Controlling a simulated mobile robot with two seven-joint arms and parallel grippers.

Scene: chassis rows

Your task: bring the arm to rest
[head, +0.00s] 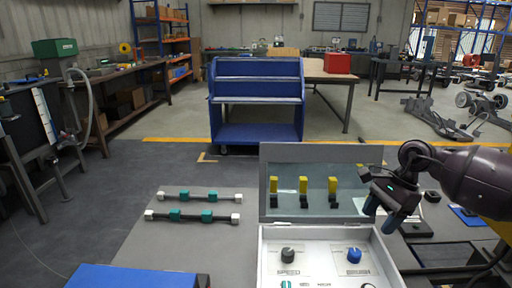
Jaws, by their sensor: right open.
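My right arm comes in from the right edge in the head view. My right gripper (379,218) is open and empty, pointing down and left. It is in the air beside the right edge of the raised lid of a white control box (262,262). I cannot tell its exact height above the table. My left gripper is not in view.
The box has a black knob (288,254) and a blue knob (354,255). Two chassis rods (190,216) with teal and white blocks lie on the grey table (150,245). A blue block (135,278) is at the front. A blue cart (256,132) stands behind.

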